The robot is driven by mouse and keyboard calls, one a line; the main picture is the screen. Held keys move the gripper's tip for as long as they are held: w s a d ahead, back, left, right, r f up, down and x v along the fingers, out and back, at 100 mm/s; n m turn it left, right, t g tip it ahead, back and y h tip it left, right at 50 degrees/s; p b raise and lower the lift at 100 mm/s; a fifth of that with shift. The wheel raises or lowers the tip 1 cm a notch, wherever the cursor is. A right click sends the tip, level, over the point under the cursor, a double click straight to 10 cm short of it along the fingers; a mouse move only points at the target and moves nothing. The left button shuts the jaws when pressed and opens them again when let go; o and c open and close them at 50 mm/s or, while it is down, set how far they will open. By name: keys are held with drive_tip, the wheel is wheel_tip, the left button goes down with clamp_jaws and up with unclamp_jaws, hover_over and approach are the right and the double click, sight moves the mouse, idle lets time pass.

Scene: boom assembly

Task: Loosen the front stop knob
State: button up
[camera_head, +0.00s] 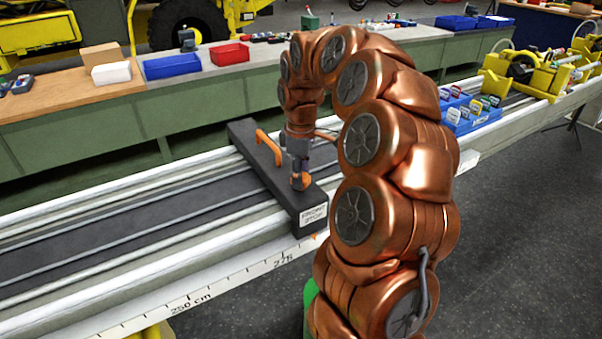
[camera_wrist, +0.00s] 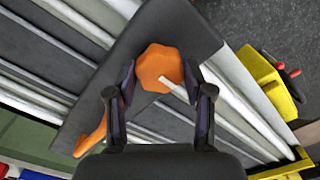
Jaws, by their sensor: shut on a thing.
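The front stop knob (camera_wrist: 157,67) is an orange lobed knob with a white pointer mark, seen between my gripper's fingers (camera_wrist: 160,80) in the wrist view. It sits on a dark stop block (camera_head: 240,142) that lies across the rail. In the head view the knob (camera_head: 300,182) shows at the block's near end, just under my gripper (camera_head: 298,168). My gripper points down and is shut on the knob. An orange handle (camera_head: 268,146) stands on the block behind the knob; it also shows in the wrist view (camera_wrist: 92,138). A white label (camera_head: 313,215) is on the block's near end.
The long rail (camera_head: 120,225) has a centimetre scale (camera_head: 190,302) along its front edge. Behind it is a bench with blue (camera_head: 172,66) and red (camera_head: 230,54) bins. Yellow fixtures (camera_head: 520,75) and a blue bin (camera_head: 470,117) stand at the right.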

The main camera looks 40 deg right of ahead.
drive_tip(key=n, duration=0.3)
drive_tip(key=shift+n+p, duration=0.35)
drive_tip(key=shift+n, duration=0.05)
drive_tip(key=n+p, duration=0.1)
drive_tip(key=n, duration=0.2)
drive_tip(key=shift+r+n, duration=0.1)
drive_tip(key=shift+n, duration=0.2)
drive_tip(key=n+p, duration=0.2)
drive_tip(key=n, duration=0.2)
drive_tip(key=shift+n+p, duration=0.4)
drive_tip(key=shift+n, duration=0.9)
drive_tip(key=o, duration=1.2)
